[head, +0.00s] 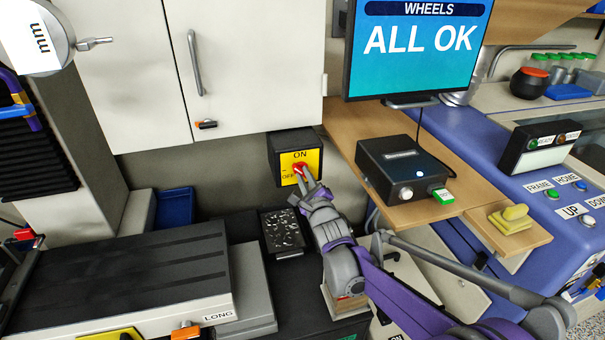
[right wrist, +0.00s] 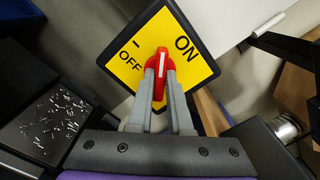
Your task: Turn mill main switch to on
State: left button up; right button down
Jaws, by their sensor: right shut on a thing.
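The mill main switch is a red rotary knob (head: 299,169) on a yellow plate (head: 313,157) marked ON at the top and OFF at the left, on a dark box below the white cabinet. My right gripper (head: 305,178) reaches it from below right. In the right wrist view, the gripper (right wrist: 161,75) is shut on the red knob (right wrist: 161,60), one grey finger on each side. The knob's white line points between the OFF and ON labels. The fingers hide the knob's lower sides. My left gripper is not in view.
A black control box (head: 400,167) stands on the wooden shelf to the right, under a monitor (head: 420,75) reading ALL OK. A small tray of metal chips (head: 282,232) lies below the switch. The white cabinet (head: 262,65) hangs just above it.

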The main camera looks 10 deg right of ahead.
jog(key=shift+f+m+b, duration=0.1)
jog(key=shift+m+b, duration=0.2)
jog(key=shift+m, duration=2)
jog(key=c, duration=0.7)
grip_release()
jog(key=shift+s, duration=0.1)
jog(key=s, duration=0.6)
jog(key=shift+s+d, duration=0.15)
jog(key=shift+s, duration=0.25)
